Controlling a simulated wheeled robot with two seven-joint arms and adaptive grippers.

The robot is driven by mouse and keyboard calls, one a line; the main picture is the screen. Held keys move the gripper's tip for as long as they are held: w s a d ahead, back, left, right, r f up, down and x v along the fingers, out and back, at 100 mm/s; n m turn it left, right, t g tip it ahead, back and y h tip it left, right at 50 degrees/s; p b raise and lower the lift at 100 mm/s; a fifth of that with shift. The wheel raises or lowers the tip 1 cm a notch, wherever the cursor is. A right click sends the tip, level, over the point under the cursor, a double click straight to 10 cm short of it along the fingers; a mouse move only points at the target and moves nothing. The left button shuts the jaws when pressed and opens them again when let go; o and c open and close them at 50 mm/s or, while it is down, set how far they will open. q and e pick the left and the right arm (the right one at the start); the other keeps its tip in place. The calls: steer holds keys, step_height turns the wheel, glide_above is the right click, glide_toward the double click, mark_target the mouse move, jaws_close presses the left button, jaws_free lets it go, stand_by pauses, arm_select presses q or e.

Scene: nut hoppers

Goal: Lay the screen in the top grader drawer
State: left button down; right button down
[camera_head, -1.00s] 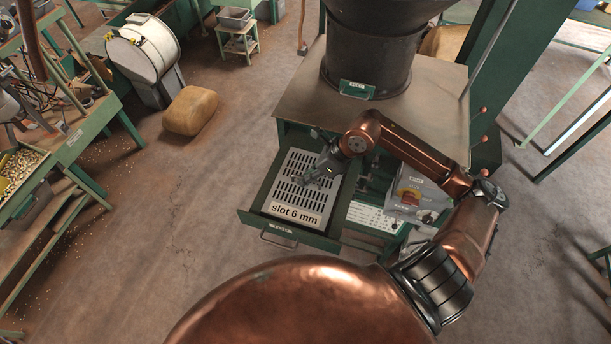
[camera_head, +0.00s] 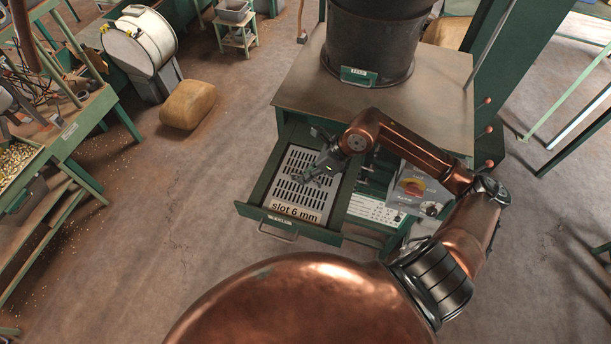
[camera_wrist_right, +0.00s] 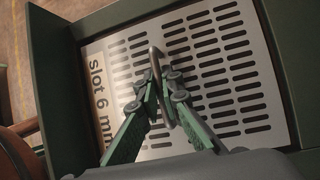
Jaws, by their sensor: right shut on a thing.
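The screen (camera_head: 297,195) is a pale metal plate with rows of dark slots and a "slot 6 mm" label. It lies within the walls of the open top grader drawer (camera_head: 341,208), and it also shows in the right wrist view (camera_wrist_right: 236,98). I cannot tell whether it rests fully on the drawer floor. My right gripper (camera_head: 316,177) is above the screen, shut on its wire loop handle (camera_wrist_right: 157,66); its fingers also show in the right wrist view (camera_wrist_right: 162,84). My left gripper is out of view.
The green grader cabinet (camera_head: 290,98) carries a dark hopper (camera_head: 366,50). A control box (camera_head: 418,188) with a red and yellow switch stands right of the drawer. A tan sack (camera_head: 188,104) lies on the floor. Open floor is left of the drawer.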

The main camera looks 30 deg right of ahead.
steer(key=c, duration=2)
jaws_free()
steer(key=shift+c, duration=0.2)
steer(key=v, duration=1.2)
